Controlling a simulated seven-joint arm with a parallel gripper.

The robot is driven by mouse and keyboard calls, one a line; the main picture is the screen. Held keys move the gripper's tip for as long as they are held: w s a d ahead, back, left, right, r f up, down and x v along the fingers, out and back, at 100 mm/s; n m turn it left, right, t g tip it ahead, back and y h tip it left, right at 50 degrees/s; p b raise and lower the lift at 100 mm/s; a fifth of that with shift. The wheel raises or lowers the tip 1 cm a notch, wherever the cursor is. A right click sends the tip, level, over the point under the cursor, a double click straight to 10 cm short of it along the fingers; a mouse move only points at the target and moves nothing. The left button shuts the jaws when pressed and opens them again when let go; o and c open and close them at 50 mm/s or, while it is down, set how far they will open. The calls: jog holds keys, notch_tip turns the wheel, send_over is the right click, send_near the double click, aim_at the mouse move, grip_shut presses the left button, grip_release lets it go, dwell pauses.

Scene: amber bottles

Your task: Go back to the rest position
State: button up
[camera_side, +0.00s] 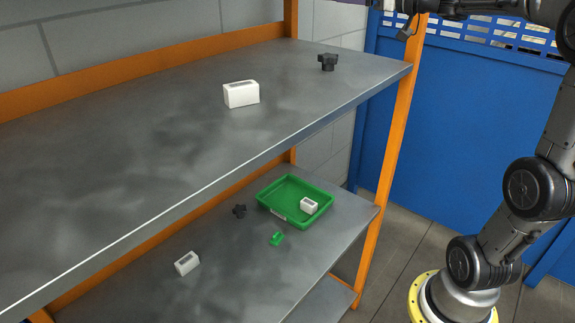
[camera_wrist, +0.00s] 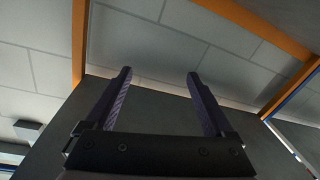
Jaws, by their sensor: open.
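My gripper (camera_wrist: 159,74) is open in the wrist view, with its two dark purple fingers apart and nothing between them. Beyond the fingers are a dark shelf surface and a pale block wall. In the side view only a small part of my gripper shows at the top edge, above the right end of the upper shelf. The fingertips are mostly cut off there. No amber bottle is in view.
The grey upper shelf (camera_side: 120,130) bears a white block (camera_side: 241,94) and a black knob (camera_side: 328,62). Below, a green tray (camera_side: 278,189) holds a white block (camera_side: 309,206). A black knob (camera_side: 239,211), a green part (camera_side: 276,239) and a white block (camera_side: 187,263) lie nearby. An orange post (camera_side: 393,145) stands right.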

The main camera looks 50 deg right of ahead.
jog(key=s+a+f+m+g+h, duration=0.1)
jog(key=s+a+f+m+g, duration=0.3)
jog(key=s+a+f, duration=0.2)
jog(key=s+a+f+m+g+h, duration=0.2)
jog(key=s+a+f+m+g, duration=0.2)
jog(key=s+a+f, duration=0.3)
jog(key=s+f+m, duration=0.1)
jog(key=s+f, duration=0.3)
jog(key=shift+s+a+f+h, duration=0.15)
jog(key=shift+a+f+h, duration=0.05)
jog(key=shift+f+h, duration=0.1)
jog(key=shift+o, duration=0.5)
jog(key=s+a+f+n+g+y, duration=0.1)
jog(key=s+a+f+n+g, duration=0.3)
jog(key=s+f, duration=0.4)
notch_tip(320, 180, down, 3)
jog(key=shift+s+r+n+y, duration=0.1)
jog(key=shift+s+n+y, duration=0.05)
jog(key=shift+n+y, duration=0.25)
jog(key=shift+a, duration=0.1)
